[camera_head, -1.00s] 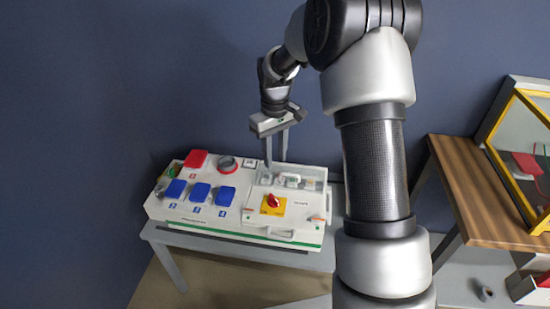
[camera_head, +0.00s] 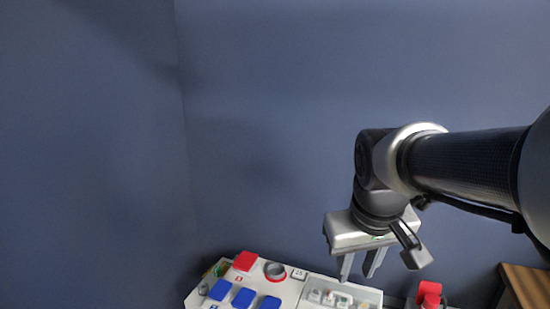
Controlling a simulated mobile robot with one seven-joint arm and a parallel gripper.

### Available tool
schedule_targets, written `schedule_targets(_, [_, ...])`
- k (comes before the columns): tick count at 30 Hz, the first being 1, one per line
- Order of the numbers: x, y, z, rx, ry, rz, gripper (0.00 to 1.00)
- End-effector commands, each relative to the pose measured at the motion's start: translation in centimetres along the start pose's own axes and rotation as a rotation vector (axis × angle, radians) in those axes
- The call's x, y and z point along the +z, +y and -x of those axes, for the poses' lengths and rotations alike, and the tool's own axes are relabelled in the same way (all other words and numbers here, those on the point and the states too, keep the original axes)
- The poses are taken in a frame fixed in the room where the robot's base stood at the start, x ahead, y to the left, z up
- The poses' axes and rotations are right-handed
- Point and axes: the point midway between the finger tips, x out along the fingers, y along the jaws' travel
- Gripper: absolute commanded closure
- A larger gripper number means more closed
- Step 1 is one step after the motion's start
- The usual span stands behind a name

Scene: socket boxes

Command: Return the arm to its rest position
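My gripper (camera_head: 359,268) hangs at the end of my arm, right of the middle of the view, with its fingers pointing down. The two fingers are apart, with nothing visible between them. It is in front of the blue wall and overlaps the back right part of the white socket box (camera_head: 300,290) in the picture. My arm reaches in from the right edge. The gap between the fingertips and the box cannot be judged exactly.
The box carries a red cover (camera_head: 246,261), several blue covers (camera_head: 243,298) and a round grey socket (camera_head: 275,270). A red object (camera_head: 429,293) stands right of the box. A wooden table edge (camera_head: 525,285) is at lower right. The wall area above is clear.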

Motion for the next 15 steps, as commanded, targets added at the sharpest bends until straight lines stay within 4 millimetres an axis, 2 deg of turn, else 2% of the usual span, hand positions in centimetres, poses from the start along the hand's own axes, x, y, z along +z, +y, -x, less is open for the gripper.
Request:
schedule_targets(1, [1.4,-0.2,1.0,0.001,0.029,-0.021,0.71])
schedule_targets(3, [3.0,-0.4,1.9,-0.003,0.057,-0.047,0.71])
schedule_targets(9, [6.7,-1.0,3.1,-0.017,0.123,-0.108,0.71])
schedule_targets(14, [9.2,-1.5,3.4,-0.033,0.169,-0.148,0.71])
schedule_targets(15, [8.3,-1.3,5.4,-0.032,0.164,-0.147,0.71])
